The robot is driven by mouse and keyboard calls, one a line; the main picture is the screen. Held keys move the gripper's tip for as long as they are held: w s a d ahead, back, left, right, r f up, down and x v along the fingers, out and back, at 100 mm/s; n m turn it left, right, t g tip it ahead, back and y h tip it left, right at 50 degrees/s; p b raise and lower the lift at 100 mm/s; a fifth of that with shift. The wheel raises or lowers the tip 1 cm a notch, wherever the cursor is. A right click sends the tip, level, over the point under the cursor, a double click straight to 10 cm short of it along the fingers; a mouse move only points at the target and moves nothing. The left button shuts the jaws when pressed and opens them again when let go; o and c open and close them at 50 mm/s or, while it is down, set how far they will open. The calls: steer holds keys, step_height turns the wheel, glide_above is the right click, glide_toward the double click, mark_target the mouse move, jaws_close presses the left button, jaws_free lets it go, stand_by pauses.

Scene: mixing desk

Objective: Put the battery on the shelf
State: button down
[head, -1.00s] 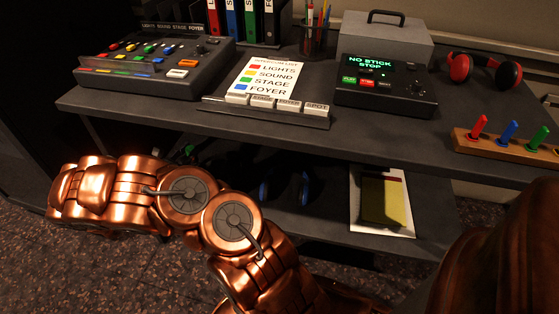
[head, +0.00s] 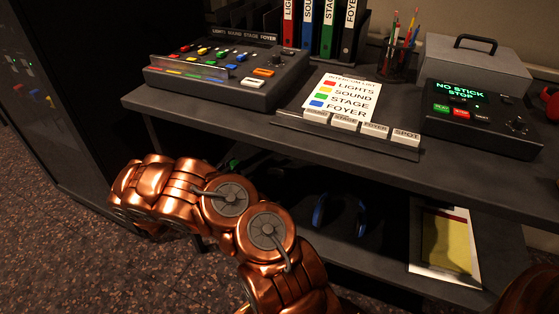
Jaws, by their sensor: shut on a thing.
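The lower shelf (head: 385,262) runs under the desk (head: 200,122) in the head view. A white sheet with a yellow pad (head: 446,240) lies at its right, and a blue headset (head: 340,214) lies near its middle. A small green thing (head: 233,163) shows behind my copper arm, too dark and covered to name. I cannot make out a battery. My arm bends across the lower left of the view, in front of the shelf's left part. My gripper does not show.
On the desktop stand a mixing console (head: 225,75), an intercom list (head: 343,97) with labelled keys, a display box (head: 480,118), a grey case (head: 470,65), binders (head: 328,28) and a pencil holder (head: 398,60). Speckled floor (head: 50,200) is open at left.

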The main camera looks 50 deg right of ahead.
steer(key=d+b, duration=0.1)
steer(key=d, duration=0.3)
steer(key=d+f+b, duration=0.1)
steer(key=d+b, duration=0.1)
steer(key=d, duration=0.3)
steer(key=w+d+b, duration=0.1)
steer(key=d, duration=0.4)
steer(key=shift+d+f+b, duration=0.15)
steer(key=shift+f+b, duration=0.15)
step_height(320, 180, down, 3)
steer(key=shift+w+f+b, duration=0.1)
steer(key=shift+f+b, duration=0.1)
steer(key=shift+b, duration=0.75)
steer(key=shift+r, duration=0.1)
steer(key=c, duration=0.8)
jaws_free()
steer(key=a+p, duration=0.1)
steer(key=a, duration=0.1)
steer(key=a+p, duration=0.1)
steer(key=a, duration=0.2)
steer(key=a+p, duration=0.1)
steer(key=a, duration=0.1)
steer(key=shift+s+a, duration=0.25)
steer(key=shift+s, duration=0.15)
